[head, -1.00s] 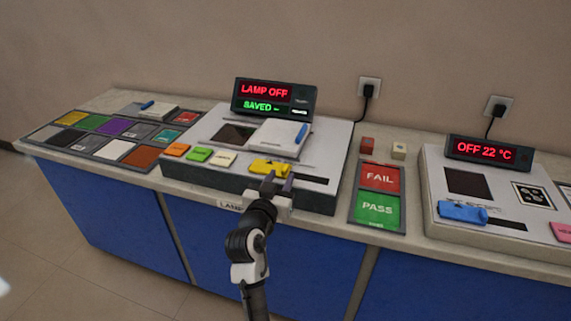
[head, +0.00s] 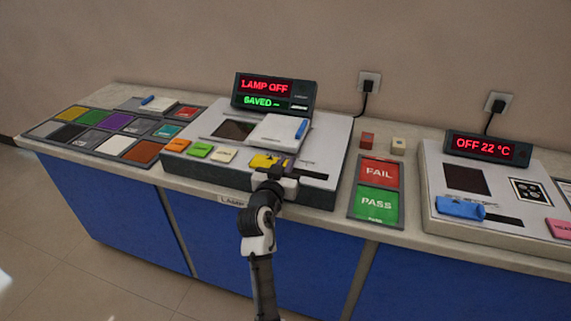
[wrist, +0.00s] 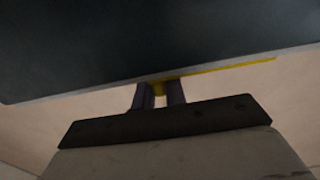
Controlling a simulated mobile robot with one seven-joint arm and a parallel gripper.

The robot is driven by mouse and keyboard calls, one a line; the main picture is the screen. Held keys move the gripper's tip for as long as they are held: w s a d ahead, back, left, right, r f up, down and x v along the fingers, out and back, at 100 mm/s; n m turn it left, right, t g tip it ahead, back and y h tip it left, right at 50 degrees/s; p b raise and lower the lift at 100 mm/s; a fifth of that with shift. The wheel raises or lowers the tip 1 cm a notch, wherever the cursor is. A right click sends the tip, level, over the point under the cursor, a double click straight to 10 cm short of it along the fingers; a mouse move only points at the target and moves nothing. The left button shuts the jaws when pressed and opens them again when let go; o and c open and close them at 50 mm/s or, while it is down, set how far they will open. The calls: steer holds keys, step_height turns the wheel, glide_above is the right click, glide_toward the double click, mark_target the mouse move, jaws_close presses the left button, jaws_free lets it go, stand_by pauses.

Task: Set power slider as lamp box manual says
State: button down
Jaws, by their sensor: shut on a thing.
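The lamp box (head: 325,160) stands on the counter, with a display (head: 272,92) reading "LAMP OFF" and "SAVED". A yellow slider (head: 258,161) sits near its front edge, over a slot running to the right. My gripper (head: 275,166) is at the slider's right part and is shut on it, partly hiding it. In the wrist view my two fingers (wrist: 160,94) stand close together with a bit of yellow between them, below the box's dark front. A white pad (head: 275,131) with a blue piece lies on the box; its text is unreadable here.
Orange, green and cream buttons (head: 200,151) line the box's front left. Colour swatches (head: 105,130) lie further left. Red FAIL and green PASS plates (head: 377,202) lie to the right, then a second device (head: 430,185) showing "OFF 22 °C" with a blue slider.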

mark_target(303, 176)
steer(key=d, duration=0.1)
steer(key=s+d, duration=0.1)
steer(key=d, duration=0.1)
steer(key=d+p, duration=0.1)
steer(key=d, duration=0.1)
steer(key=shift+s, duration=0.3)
steer(key=shift+a, duration=0.1)
steer(key=c, duration=1.4)
jaws_free()
steer(key=shift+c, duration=0.2)
steer(key=b+v, duration=0.3)
steer(key=v, duration=1.1)
steer(key=shift+b, duration=0.35)
